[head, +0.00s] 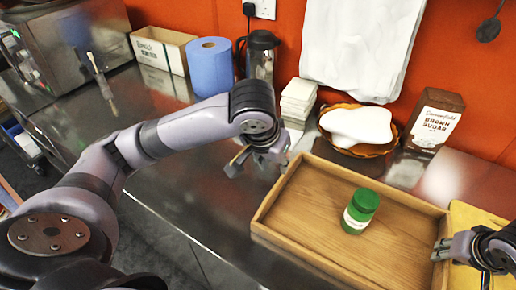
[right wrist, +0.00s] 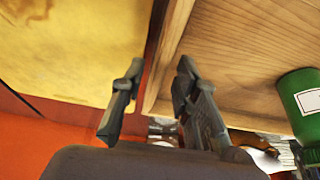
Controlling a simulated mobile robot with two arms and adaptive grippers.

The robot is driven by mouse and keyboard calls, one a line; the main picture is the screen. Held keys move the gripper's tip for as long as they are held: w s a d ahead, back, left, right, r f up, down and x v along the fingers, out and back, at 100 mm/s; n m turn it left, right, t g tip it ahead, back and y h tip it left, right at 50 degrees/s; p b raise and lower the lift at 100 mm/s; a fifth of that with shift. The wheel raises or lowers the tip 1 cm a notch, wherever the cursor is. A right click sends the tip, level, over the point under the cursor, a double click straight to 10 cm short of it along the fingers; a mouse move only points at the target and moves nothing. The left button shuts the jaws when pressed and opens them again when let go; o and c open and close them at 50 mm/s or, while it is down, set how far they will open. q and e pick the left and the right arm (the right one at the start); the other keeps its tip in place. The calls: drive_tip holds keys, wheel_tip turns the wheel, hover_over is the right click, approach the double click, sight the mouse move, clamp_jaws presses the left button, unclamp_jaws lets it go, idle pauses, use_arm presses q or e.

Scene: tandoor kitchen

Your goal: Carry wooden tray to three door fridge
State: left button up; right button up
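The wooden tray (head: 285,240) lies on the steel counter, with a green-lidded jar (head: 360,212) standing in it; the jar also shows in the right wrist view (right wrist: 300,100). My left gripper (head: 258,168) is open and empty, just beyond the tray's left end. My right gripper (head: 440,250) is at the tray's right end. In the right wrist view its fingers (right wrist: 158,70) are open on either side of the tray's end wall (right wrist: 166,55), with a visible gap on the outer side. The three door fridge is not in view.
Behind the tray are a basket (head: 378,150) with a white item, a brown sugar bag (head: 432,120) and stacked white boxes (head: 298,98). A yellow board or mat (head: 480,222) lies close right of the tray. A blue roll (head: 210,68) and dark flask (head: 261,55) stand further left.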

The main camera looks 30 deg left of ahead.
drive_tip(key=v, duration=1)
drive_tip(key=shift+r, duration=0.15)
drive_tip(key=shift+s, duration=0.2)
